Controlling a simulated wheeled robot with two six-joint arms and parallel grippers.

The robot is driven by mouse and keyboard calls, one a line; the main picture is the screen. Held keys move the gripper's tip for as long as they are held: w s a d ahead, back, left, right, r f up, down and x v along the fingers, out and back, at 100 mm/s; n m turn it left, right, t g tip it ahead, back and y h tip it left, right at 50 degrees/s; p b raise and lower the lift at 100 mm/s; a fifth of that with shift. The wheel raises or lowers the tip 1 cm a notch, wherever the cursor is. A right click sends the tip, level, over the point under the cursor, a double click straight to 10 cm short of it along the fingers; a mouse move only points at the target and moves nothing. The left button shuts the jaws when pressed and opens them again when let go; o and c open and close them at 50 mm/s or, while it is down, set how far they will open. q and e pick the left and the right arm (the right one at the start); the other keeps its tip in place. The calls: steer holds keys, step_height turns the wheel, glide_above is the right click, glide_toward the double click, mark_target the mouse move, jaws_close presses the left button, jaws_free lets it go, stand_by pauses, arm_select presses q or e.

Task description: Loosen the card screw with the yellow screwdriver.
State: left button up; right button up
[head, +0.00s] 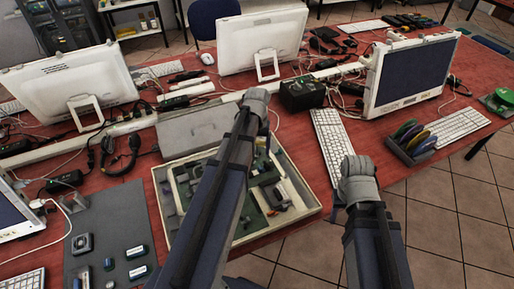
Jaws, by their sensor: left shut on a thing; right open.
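An open, shallow computer case (304,202) lies on the red table, with green boards and dark parts inside. The card screw is too small to make out. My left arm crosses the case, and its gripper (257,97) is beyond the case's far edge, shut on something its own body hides. I cannot make out the yellow screwdriver anywhere. My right gripper (356,164) is open, to the right of the case near the table's front edge, by a white keyboard (331,142). Its fingers are mostly hidden behind its wrist.
A grey panel (190,130) lies behind the case. A grey mat (108,215) with several small parts is at left. A black box (300,94), monitors (262,40) and loose cables crowd the back. A rack of coloured discs (410,145) stands right of my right gripper.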

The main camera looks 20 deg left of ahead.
stand_by(0.3)
arm_select(q)
steer(key=n, duration=0.5)
steer(key=shift+n, duration=0.4)
steer(key=shift+r+p, duration=3.55)
